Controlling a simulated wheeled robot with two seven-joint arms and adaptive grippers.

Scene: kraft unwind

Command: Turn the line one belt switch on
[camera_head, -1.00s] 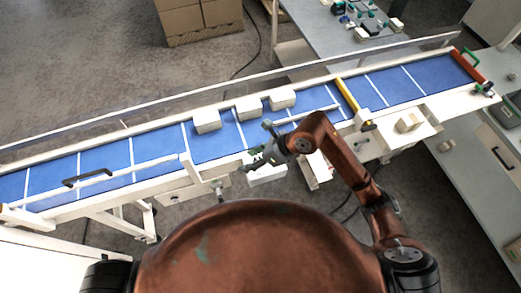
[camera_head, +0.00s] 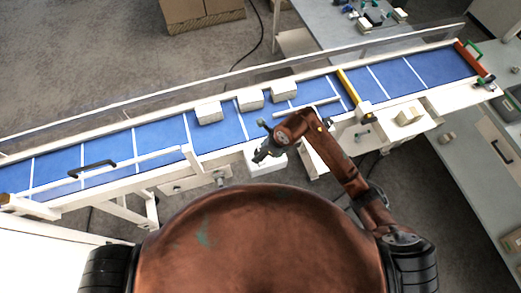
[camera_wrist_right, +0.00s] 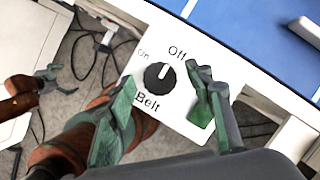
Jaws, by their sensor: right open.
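The belt switch is a black round knob (camera_wrist_right: 160,76) on a white box, with "On", "Off" and "Belt" printed around it. Its white mark points up toward "Off". The white switch box (camera_head: 262,167) hangs at the near side of the blue conveyor in the head view. My right gripper (camera_head: 262,141) is over this box; in the wrist view its open green fingers (camera_wrist_right: 160,84) lie on either side of the knob. I cannot tell whether they touch it. My left gripper (camera_wrist_right: 50,75) seems to show small at the left of the wrist view, its opening unclear.
The blue conveyor (camera_head: 110,150) runs across the view with white rails. Several pale blocks (camera_head: 250,99) sit on it. A yellow bar (camera_head: 348,88) crosses it at right. Cardboard boxes (camera_head: 203,12) stand behind, and a grey bench (camera_head: 470,165) is at the right.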

